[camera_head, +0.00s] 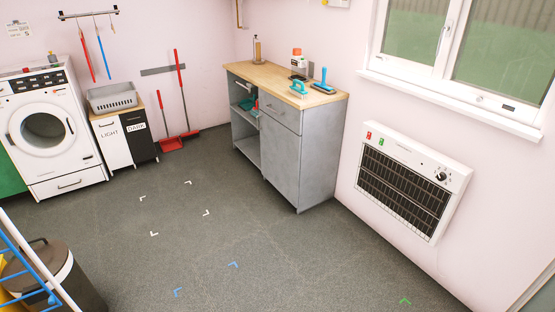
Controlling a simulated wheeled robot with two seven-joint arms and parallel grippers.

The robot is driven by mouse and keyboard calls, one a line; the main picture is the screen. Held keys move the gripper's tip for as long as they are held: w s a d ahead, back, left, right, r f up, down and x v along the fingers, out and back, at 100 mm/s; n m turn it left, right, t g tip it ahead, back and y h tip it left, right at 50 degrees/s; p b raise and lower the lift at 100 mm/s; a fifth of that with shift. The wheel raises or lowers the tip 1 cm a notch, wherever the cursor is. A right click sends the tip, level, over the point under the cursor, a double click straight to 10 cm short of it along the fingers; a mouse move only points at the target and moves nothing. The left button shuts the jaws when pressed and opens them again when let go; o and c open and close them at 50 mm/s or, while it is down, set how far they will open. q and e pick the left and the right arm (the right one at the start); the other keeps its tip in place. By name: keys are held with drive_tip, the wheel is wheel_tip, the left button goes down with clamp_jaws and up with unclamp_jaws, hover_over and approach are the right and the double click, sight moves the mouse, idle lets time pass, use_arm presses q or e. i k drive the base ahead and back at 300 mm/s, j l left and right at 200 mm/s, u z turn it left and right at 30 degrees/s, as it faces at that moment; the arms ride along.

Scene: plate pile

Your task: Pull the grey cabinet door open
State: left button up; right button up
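The grey cabinet (318,165) stands against the pink back wall, right of the picture's middle, under a wooden worktop (270,77). Its grey door (281,158) sits below a drawer front (281,110) and looks shut. A small handle shows near the door's upper left edge. Left of the door are open shelves (246,148) with a few items on the upper one. Neither of my grippers shows in the head view.
Several bottles and brushes stand on the worktop. A white heater (411,180) hangs on the wall to the right. A washing machine (47,128) and hampers (123,138) stand at the left, a bin (55,275) at lower left. The grey floor (230,225) before the cabinet is clear.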

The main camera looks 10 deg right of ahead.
sight(280, 147)
drive_tip(key=i+j+z, duration=0.1)
drive_tip(key=i, duration=0.85)
